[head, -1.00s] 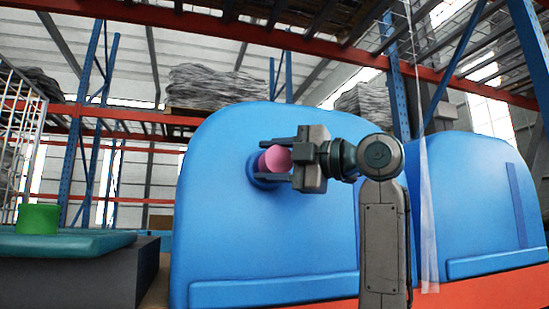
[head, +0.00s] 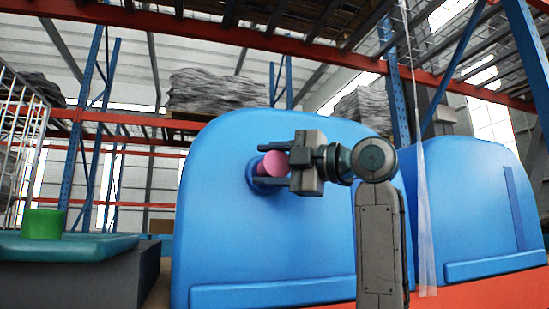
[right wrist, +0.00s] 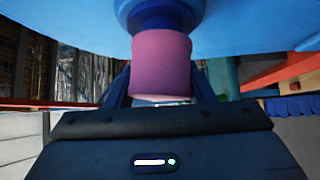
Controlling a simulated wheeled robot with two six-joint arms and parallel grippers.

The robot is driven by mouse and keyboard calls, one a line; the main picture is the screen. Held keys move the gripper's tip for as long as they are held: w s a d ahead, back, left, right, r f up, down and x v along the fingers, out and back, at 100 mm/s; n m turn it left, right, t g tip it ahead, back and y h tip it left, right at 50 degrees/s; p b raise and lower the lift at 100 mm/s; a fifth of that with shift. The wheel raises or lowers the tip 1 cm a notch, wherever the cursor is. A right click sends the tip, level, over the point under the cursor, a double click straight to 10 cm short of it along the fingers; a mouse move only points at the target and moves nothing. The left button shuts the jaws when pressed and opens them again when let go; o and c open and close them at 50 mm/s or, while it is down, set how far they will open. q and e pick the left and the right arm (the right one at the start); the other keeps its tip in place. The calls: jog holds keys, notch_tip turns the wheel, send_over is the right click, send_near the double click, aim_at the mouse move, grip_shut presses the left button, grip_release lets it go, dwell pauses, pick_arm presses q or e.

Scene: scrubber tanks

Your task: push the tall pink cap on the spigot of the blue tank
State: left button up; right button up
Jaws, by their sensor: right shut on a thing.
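The tall pink cap (head: 274,164) is at the blue spigot (head: 266,185) on the front of the blue tank (head: 225,230). In the right wrist view the pink cap (right wrist: 161,62) stands in line with the spigot (right wrist: 163,18), its far end meeting the spigot's dark blue neck. My right gripper (head: 272,167) is shut on the cap, with a finger on each side of it. The fingers reach toward the tank face. How far the cap sits over the spigot is hidden. My left gripper is not in view.
A second blue tank (head: 465,200) stands to the right. A green cylinder (head: 42,224) stands on a teal slab (head: 75,246) at the left. A clear hanging strip (head: 427,220) is right of my arm. Orange-red rack beams run behind and below.

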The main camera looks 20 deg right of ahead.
jog(key=shift+w+d+r, duration=0.1)
jog(key=shift+d+r, duration=0.05)
jog(key=shift+r, duration=0.1)
dwell(0.4)
jog(key=shift+n+t+y+b, duration=0.3)
jog(key=shift+y+b, duration=0.1)
jog(key=shift+b, duration=0.05)
